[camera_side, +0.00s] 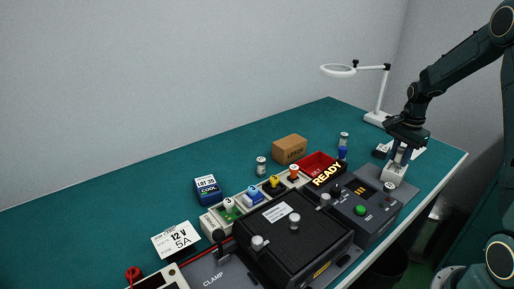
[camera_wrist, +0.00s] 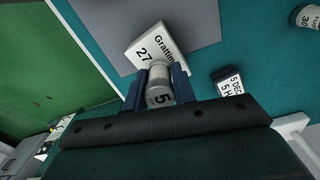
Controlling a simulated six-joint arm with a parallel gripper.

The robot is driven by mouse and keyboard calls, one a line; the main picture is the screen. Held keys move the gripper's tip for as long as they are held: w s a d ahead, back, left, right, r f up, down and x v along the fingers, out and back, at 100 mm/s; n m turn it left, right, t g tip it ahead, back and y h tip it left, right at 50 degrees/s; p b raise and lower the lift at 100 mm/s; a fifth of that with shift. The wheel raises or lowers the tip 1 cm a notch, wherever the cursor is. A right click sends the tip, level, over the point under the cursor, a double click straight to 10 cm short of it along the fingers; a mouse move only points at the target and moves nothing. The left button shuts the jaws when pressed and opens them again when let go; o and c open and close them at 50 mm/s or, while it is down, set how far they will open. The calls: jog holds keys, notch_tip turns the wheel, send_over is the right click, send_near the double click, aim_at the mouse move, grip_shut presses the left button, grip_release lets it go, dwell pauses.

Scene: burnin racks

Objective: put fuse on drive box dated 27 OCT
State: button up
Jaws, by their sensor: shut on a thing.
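My gripper (camera_wrist: 160,88) is shut on a pale cylindrical fuse marked 5 (camera_wrist: 159,94), one finger on each side. In the side view my gripper (camera_side: 400,158) points down at the far right of the bench. A white drive box marked 27 (camera_wrist: 147,51) lies directly by the fuse's far end; the rest of its date is hidden. It also shows in the side view (camera_side: 394,174), just below the fingers. I cannot tell whether the fuse touches it. A dark box with a white label reading 5 DEC (camera_wrist: 228,80) lies to the right of my gripper.
A cylinder marked 30 (camera_wrist: 308,17) stands farther right. The table edge (camera_wrist: 85,48) is close.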

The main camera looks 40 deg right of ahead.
aim_at(403, 148)
jog(key=shift+f, duration=0.35)
jog(key=shift+f, duration=0.1)
jog(key=o, duration=1)
notch_tip(403, 148, up, 12)
jog(key=shift+r, duration=0.1)
jog(key=shift+a+r, duration=0.1)
dwell(0.6)
